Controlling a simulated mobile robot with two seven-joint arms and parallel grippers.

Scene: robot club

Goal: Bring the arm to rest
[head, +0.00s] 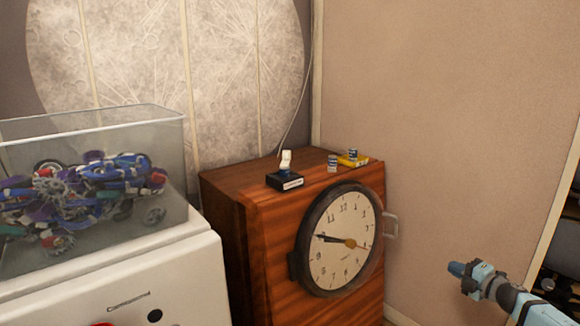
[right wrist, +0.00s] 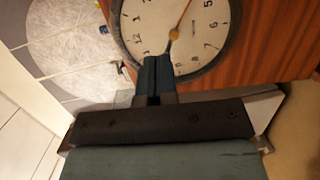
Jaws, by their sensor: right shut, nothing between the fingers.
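My right gripper (head: 457,269) comes in from the right edge in the head view, in the air to the right of the wooden clock cabinet (head: 222,187). Its blue fingertips are shut with nothing between them. In the right wrist view the shut fingers (right wrist: 155,75) show in front of the clock face (right wrist: 150,25). I cannot tell how far they are from it. My left gripper is not in view.
The cabinet holds a large round clock (head: 340,240) and a side handle (head: 391,226). On top are a small black-based item (head: 284,180), little cans (head: 332,163) and a yellow box (head: 356,161). A clear bin (head: 90,130) of coloured parts stands left on a white unit (head: 190,262).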

